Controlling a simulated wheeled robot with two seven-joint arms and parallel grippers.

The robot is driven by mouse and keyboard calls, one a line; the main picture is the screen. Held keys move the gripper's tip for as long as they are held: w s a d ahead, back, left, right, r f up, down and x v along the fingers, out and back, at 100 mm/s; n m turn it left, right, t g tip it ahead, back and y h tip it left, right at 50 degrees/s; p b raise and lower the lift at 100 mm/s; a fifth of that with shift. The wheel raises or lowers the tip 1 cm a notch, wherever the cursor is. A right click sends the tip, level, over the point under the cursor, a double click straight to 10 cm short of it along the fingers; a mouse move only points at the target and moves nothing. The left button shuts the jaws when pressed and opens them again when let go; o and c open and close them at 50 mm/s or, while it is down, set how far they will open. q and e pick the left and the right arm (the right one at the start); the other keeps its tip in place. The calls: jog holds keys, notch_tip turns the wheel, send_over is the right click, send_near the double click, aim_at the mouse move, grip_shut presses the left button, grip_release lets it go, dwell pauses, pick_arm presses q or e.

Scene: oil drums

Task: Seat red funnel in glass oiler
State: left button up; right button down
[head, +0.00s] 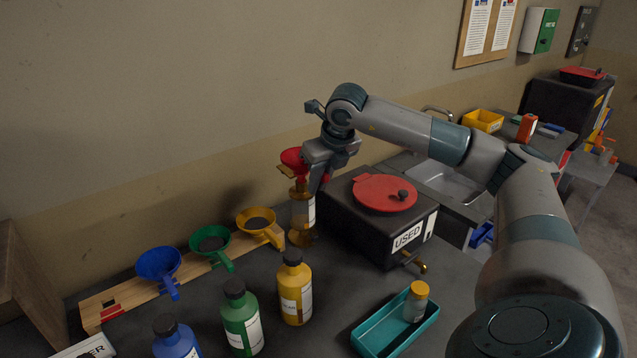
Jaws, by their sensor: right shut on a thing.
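The red funnel (294,157) is held upright, mouth up, above the glass oiler. My right gripper (318,160) is shut on the funnel from its right side. The glass oiler (301,215), with a white label and brass-coloured base and top, stands on the dark bench against the left side of the black box. The funnel's lower end is at the oiler's top; I cannot tell whether the spout is inside the neck. My left gripper is not in view.
The black USED box (366,240) with a red lid stands right of the oiler. Blue (158,265), green (211,246) and yellow (262,226) funnels sit on a wooden rack (93,306). Several bottles stand in front. A teal tray (372,336) holds a small jar.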

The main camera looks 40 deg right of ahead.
aim_at(325, 174)
pick_arm(q)
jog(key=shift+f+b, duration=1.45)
jog(key=shift+b, duration=0.05)
pick_arm(e)
jog(key=shift+f, duration=1.2)
dwell(0.5)
jog(key=c, duration=1.7)
grip_release()
jog(key=shift+r, duration=0.1)
jog(key=b+v, duration=0.2)
jog(key=v, duration=0.5)
jog(key=shift+s+r, duration=0.15)
jog(key=shift+r, duration=0.2)
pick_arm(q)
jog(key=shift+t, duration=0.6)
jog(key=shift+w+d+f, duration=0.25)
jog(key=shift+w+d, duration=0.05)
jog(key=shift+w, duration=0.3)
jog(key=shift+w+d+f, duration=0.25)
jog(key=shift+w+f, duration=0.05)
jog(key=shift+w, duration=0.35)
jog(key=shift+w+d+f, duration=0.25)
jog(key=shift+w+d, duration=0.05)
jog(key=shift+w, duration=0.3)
pick_arm(e)
jog(key=shift+v, duration=4.75)
